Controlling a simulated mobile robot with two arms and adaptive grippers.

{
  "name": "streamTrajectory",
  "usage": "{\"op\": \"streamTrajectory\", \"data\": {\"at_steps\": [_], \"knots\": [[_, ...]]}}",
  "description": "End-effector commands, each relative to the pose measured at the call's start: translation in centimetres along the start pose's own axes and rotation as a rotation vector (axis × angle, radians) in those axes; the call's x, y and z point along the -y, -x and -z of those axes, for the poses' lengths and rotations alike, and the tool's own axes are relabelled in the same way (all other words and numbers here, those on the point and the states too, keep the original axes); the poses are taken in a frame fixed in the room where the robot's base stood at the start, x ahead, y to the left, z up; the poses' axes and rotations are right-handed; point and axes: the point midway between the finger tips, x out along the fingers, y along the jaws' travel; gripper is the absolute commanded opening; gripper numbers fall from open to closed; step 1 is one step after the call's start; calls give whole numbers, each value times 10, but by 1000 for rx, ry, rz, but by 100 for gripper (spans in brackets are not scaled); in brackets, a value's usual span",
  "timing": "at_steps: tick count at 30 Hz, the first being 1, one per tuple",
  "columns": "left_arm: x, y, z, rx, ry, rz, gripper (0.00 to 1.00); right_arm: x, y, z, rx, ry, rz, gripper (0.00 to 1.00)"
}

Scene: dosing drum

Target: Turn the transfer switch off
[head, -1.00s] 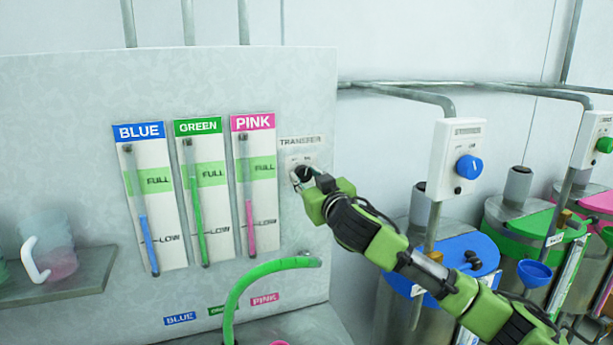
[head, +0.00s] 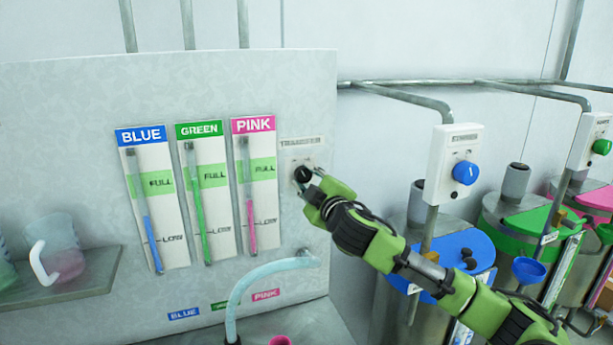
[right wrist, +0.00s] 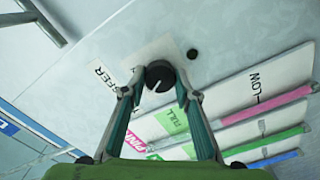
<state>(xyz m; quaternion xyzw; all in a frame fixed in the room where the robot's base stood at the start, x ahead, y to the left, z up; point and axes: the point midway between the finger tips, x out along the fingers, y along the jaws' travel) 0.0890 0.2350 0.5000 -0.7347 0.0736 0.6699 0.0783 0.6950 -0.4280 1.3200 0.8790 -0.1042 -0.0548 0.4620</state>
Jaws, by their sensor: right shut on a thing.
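The transfer switch is a round black knob (head: 302,174) on a pale plate under the TRANSFER label (head: 301,141), on the right side of the grey panel. My right gripper (head: 310,183) reaches it from the lower right. In the right wrist view the black knob (right wrist: 159,74) sits between the two fingertips of my right gripper (right wrist: 158,92), which are shut on it. A pale mark shows on the knob's face. The plate's small lettering is too blurred to read. My left gripper is not in view.
The panel (head: 70,120) carries BLUE, GREEN and PINK level gauges (head: 203,195). A clear hose (head: 262,272) curves below them. A shelf (head: 85,280) with a jug (head: 60,250) is at left. At right stand a blue-knobbed box (head: 455,165) and blue-, green- and pink-lidded drums.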

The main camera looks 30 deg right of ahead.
Motion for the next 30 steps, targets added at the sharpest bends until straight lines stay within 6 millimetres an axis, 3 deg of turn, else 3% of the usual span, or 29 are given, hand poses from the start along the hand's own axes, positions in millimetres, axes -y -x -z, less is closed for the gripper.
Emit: {"op": "streamTrajectory", "data": {"at_steps": [18, 19, 21, 30], "knots": [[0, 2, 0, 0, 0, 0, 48, 0, 0, 0, 0, 45, 0, 7], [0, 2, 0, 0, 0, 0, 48, 0, 0, 0, 0, 45, 0, 34], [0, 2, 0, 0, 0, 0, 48, 0, 0, 0, 0, 44, 0, 45], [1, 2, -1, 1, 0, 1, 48, 0, 0, 0, 0, 43, 0, 45]]}}
